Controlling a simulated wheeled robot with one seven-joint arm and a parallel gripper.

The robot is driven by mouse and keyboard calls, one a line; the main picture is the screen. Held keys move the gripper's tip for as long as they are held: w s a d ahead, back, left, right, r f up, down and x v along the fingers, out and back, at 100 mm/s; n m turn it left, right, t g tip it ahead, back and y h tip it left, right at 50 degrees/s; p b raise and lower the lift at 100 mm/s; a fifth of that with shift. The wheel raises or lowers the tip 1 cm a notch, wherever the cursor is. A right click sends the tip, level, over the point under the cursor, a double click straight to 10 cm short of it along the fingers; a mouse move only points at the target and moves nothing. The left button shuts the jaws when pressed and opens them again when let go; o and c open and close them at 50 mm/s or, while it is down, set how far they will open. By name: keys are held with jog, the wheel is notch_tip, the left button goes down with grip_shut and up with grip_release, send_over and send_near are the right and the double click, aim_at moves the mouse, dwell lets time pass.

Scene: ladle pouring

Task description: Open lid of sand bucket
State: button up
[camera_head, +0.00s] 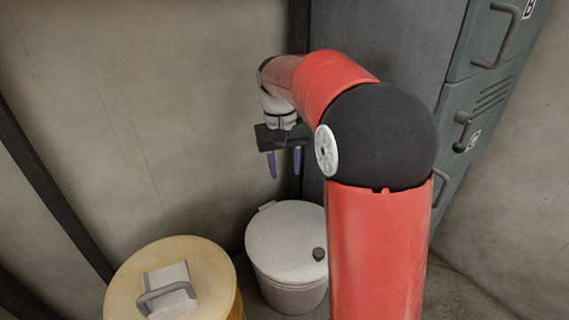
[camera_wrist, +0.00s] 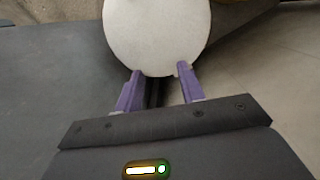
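A white bucket with a round white lid (camera_head: 287,238) stands on the floor in the middle of the head view. The lid lies closed on it, with a small dark knob (camera_head: 319,254) near its right edge and a small tab at its upper left rim. My gripper (camera_head: 284,175) hangs above and behind the lid, purple fingers pointing down, apart and empty. In the wrist view the white lid (camera_wrist: 157,30) shows beyond my fingertips (camera_wrist: 160,71); its top is cut off by the frame and the knob is not visible there.
A yellow drum (camera_head: 222,286) stands left of the white bucket, with a pale block and grey handle (camera_head: 168,291) on top. A grey metal cabinet (camera_head: 395,40) with handles stands behind and right. A wall (camera_head: 150,110) rises behind. Some floor (camera_head: 460,295) is clear at lower right.

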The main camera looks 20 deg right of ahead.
jog(key=shift+o, duration=0.9)
jog(key=shift+d, duration=0.1)
notch_tip(320, 180, up, 8)
jog(key=shift+w+p, duration=0.35)
jog(key=shift+w, duration=0.05)
jog(key=shift+f, duration=0.1)
